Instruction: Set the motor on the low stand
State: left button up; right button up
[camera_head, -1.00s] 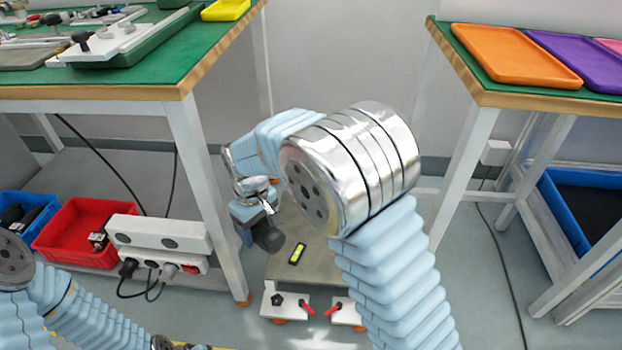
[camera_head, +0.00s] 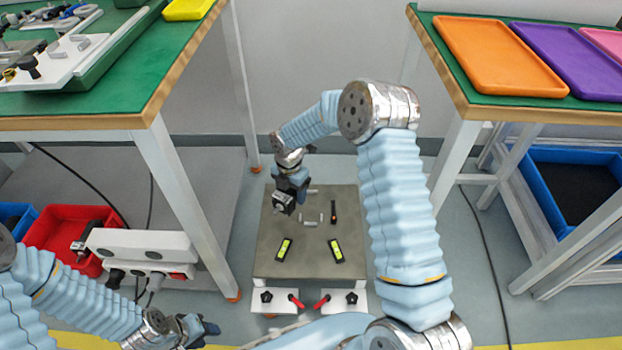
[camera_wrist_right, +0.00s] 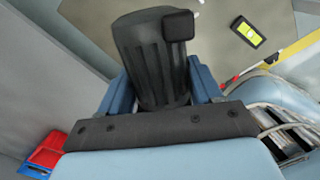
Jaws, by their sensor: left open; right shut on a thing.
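The motor is a dark ribbed cylinder with a small box on its side; it shows in the right wrist view (camera_wrist_right: 150,62) and in the head view (camera_head: 284,203). My right gripper (camera_head: 291,184) is shut on it, with blue fingers on both sides. The low stand (camera_head: 275,235) is a grey-brown plate near the floor. The motor appears over the stand's back left part; I cannot tell the gap beneath it. My left gripper (camera_head: 206,328) is open and apart from the stand, at the lower left.
Two yellow-green levels (camera_head: 336,250) and several small pieces lie on the stand. Red-handled clamps (camera_head: 322,301) sit at its front. Green-topped tables (camera_head: 110,103) flank the stand left and right. A red bin (camera_head: 62,232) and a white power strip (camera_head: 140,244) are at left.

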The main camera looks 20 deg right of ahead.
aim_at(309, 184)
jog(key=d+n, duration=0.1)
jog(key=d, duration=0.1)
jog(key=w+d+f+n+p, duration=0.1)
jog(key=d+n, duration=0.1)
jog(key=w+d+n, duration=0.1)
jog(key=d+n, duration=0.1)
jog(key=shift+d+f, duration=0.15)
jog(key=shift+f, duration=0.25)
jog(key=shift+n, duration=0.5)
jog(key=shift+d+f+b, duration=0.25)
jog(key=shift+f+b, duration=0.35)
jog(key=shift+f, duration=0.65)
jog(key=shift+d+f+b, duration=0.2)
jog(key=shift+f+b, duration=0.4)
jog(key=shift+f, duration=0.6)
jog(key=shift+w+r, duration=0.15)
jog(key=shift+f+b, duration=0.75)
jog(key=shift+f, duration=0.3)
jog(key=shift+f, duration=0.1)
jog(key=shift+f+b, duration=0.95)
jog(key=shift+f, duration=0.25)
